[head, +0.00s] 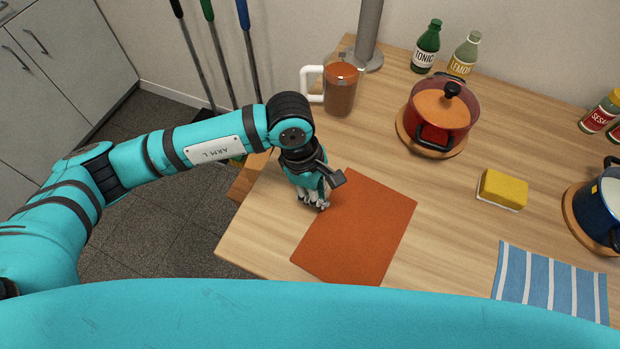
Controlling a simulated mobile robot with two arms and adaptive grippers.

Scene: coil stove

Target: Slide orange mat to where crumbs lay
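The orange mat (362,232) lies flat on the wooden table, near its front left corner. My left gripper (318,203) points down at the mat's left edge, with its fingertips at or just above the edge. Whether the fingers touch the mat, and whether they are apart or together, is too small to tell. I see no crumbs on the bare table top. My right gripper is not in view.
A glass jug (342,90) stands behind the mat. A red pot (441,112) sits on a round board to the right. A yellow sponge (502,190), a striped cloth (551,283) and a blue pot (600,208) are further right. Bare wood lies between mat and sponge.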

